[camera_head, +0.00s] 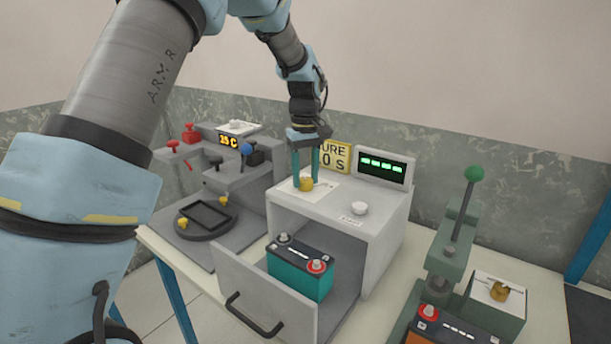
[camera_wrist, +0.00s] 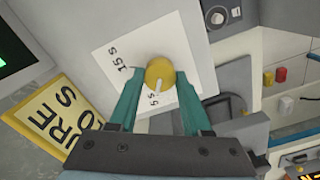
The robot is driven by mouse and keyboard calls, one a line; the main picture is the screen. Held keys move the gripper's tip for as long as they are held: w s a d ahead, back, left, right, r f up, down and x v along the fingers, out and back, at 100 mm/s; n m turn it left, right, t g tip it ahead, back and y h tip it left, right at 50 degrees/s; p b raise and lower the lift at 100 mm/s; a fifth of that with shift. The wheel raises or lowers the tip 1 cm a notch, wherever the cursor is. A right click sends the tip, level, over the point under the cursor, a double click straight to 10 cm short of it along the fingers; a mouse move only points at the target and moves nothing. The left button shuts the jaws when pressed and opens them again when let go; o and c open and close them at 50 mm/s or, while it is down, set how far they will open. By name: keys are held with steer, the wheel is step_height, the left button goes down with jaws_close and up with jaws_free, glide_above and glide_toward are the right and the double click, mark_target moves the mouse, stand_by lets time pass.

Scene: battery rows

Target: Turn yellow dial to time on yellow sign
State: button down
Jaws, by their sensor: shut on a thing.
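The yellow dial (camera_head: 306,186) sits on a white card on top of the grey cabinet (camera_head: 378,222). In the wrist view the dial (camera_wrist: 160,70) has a white pointer mark directed toward the "5 S" label; "15 S" is printed to the upper left, and other markings may be hidden by my fingers. My gripper (camera_head: 306,178) comes down from above, its teal fingers shut on either side of the dial. The yellow sign (camera_head: 339,158) stands behind and is partly covered; "URE" and "0 S" are readable. It also shows in the wrist view (camera_wrist: 50,118), partly cut off.
The cabinet's drawer (camera_head: 262,290) is open, with a teal battery (camera_head: 300,270) inside. A white knob (camera_head: 360,208) and a green-lit display (camera_head: 382,168) are beside the dial. A lever station (camera_head: 215,165) stands left, and a green-knobbed press (camera_head: 455,235) stands right.

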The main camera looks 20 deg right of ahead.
mark_target(305, 179)
steer(key=m, duration=0.4)
steer(key=shift+m, duration=1.8)
steer(key=shift+c, duration=1.8)
jaws_free()
step_height(305, 179, up, 11)
steer(key=b, duration=0.2)
steer(key=shift+b, duration=0.35)
steer(key=shift+f, duration=0.1)
